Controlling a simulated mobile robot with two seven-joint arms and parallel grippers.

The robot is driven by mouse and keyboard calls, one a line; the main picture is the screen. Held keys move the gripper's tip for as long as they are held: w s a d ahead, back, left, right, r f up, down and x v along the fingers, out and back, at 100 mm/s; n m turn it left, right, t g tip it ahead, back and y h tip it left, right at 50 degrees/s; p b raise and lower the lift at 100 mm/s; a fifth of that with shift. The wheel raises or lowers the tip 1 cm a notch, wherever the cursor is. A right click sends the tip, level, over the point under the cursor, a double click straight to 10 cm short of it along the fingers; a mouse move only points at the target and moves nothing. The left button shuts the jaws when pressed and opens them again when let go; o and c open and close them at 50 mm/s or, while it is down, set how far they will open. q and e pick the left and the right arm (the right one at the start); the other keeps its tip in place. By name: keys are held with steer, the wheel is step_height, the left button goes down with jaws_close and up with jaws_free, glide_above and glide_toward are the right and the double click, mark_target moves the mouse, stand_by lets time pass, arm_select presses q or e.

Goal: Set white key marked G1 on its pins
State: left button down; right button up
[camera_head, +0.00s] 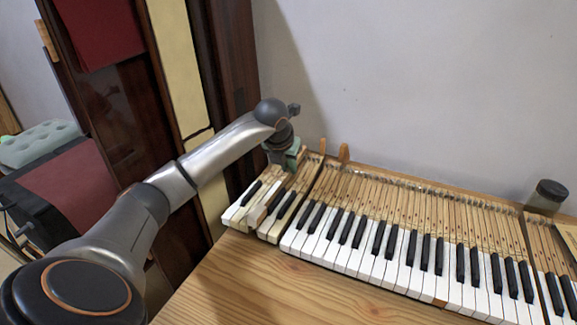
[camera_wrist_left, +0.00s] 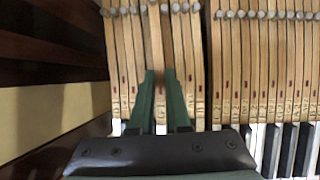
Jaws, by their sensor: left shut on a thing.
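My left gripper (camera_head: 287,157) is over the back of the short key group at the left end of the keyboard. In the left wrist view its green fingers (camera_wrist_left: 160,100) are shut on a wooden key stick (camera_wrist_left: 156,45), one finger on each side. This stick looks nearer to the camera than its neighbours. I take it for the white key G1, but no mark can be read. Its front end is hidden under the gripper in the wrist view. I cannot tell whether it is seated on its pins. My right gripper is not in view.
Bare key sticks (camera_wrist_left: 125,60) stand close on both sides of the held one. The main run of white and black keys (camera_head: 375,245) lies to the right across a narrow gap. A dark round object (camera_head: 547,195) stands at the back right. The wooden surface (camera_head: 235,285) in front is clear.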

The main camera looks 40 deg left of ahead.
arm_select(q)
steer(key=shift+f, duration=0.4)
steer(key=c, duration=1.2)
jaws_free()
steer(key=shift+r+p, duration=0.7)
steer(key=shift+r, duration=0.45)
steer(key=shift+o, duration=0.2)
steer(key=o, duration=0.5)
